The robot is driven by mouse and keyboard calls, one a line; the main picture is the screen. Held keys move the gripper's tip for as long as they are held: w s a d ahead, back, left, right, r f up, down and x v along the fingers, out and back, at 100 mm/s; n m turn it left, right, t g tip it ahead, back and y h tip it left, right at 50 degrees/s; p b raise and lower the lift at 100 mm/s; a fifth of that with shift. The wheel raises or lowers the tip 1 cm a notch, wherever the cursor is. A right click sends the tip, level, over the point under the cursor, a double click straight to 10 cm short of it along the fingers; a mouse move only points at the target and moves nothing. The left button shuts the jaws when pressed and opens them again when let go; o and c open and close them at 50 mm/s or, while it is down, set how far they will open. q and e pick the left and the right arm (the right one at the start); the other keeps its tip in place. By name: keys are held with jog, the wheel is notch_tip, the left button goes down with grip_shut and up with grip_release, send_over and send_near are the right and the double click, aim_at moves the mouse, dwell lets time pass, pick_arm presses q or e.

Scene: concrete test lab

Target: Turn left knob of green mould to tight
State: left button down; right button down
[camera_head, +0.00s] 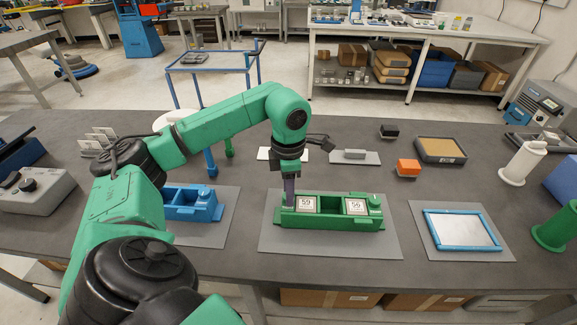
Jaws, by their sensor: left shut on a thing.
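The green mould (335,222) lies on a grey mat on the table, in the middle of the head view. Two square blocks marked 59 (305,204) and 56 (356,206) sit in it. A green knob with a pale mark, the right knob (374,199), shows at its right end. My left gripper (289,205) points straight down at the mould's left end and is shut there. It hides the left knob, so the knob's angle cannot be seen. My right gripper is not in view.
A blue mould (190,213) stands on a mat to the left. A blue-framed plate (462,230) lies on a mat to the right. Behind are an orange block (408,168), a black block (389,131) and a dark tray (439,150). White and green spools stand far right.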

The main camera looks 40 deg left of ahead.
pick_arm(q)
jog(key=m, duration=0.4)
jog(key=shift+m, duration=0.4)
dwell(0.4)
jog(key=c, duration=0.5)
grip_release()
jog(key=shift+r, duration=0.1)
notch_tip(320, 180, up, 6)
jog(key=shift+f, duration=0.2)
notch_tip(320, 180, up, 9)
jog(key=p, duration=0.4)
jog(key=shift+p, duration=0.35)
jog(key=shift+f, duration=0.1)
